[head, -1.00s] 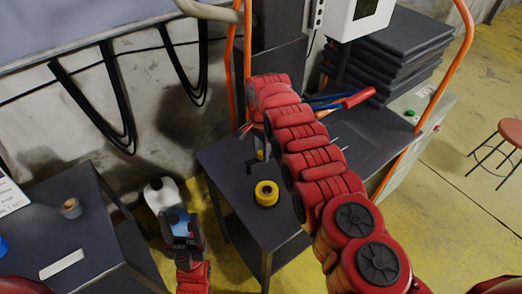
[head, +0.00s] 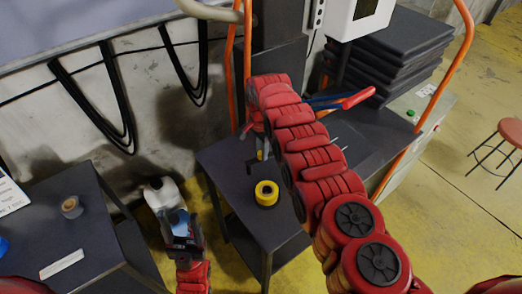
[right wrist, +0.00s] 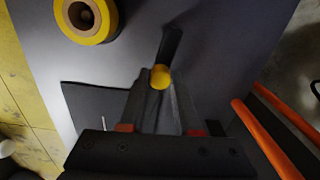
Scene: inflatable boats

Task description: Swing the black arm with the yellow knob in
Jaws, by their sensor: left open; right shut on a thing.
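The black arm (right wrist: 171,44) shows in the right wrist view, running up and away from its round yellow knob (right wrist: 161,77) over the dark table. My right gripper (right wrist: 160,84) is shut on the yellow knob, with one grey finger on each side of it. In the head view my right gripper (head: 260,148) is small and partly covered by my own red arm, beside a bit of yellow (head: 251,163). The black arm is hard to make out there. My left gripper (head: 183,228) is open and empty, low at the left of this table.
A yellow tape roll (head: 267,193) lies on the dark table (head: 232,185) near the knob; it also shows in the right wrist view (right wrist: 86,17). Orange rails (head: 231,85) stand behind. A second dark table (head: 95,215) is at left, with a white jug (head: 160,190) beyond my left gripper.

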